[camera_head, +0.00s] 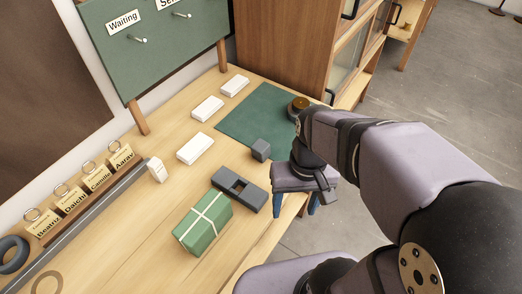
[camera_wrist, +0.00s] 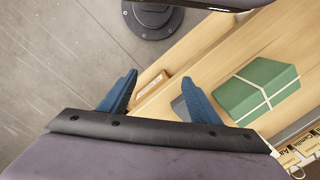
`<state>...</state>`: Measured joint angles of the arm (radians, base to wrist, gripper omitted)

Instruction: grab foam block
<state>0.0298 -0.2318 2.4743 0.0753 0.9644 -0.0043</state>
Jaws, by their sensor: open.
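A small dark grey cube (camera_head: 261,150), which looks like the foam block, sits on the table at the lower edge of the green mat. A longer dark grey block with a square hole (camera_head: 239,188) lies just below it. My gripper (camera_head: 297,201) hangs with blue fingers pointing down by the table's right edge, to the right of both grey pieces. In the wrist view my gripper (camera_wrist: 160,77) is open and empty. Part of a dark grey piece (camera_wrist: 180,107) shows behind the right finger; I cannot tell which one.
A green box with white string (camera_head: 203,222) stands left of the holed block and also shows in the wrist view (camera_wrist: 257,90). White boxes (camera_head: 195,148), a dark roll (camera_head: 298,107) on the green mat (camera_head: 248,115), name tags (camera_head: 97,178) and a wooden cabinet (camera_head: 285,45) surround the work area.

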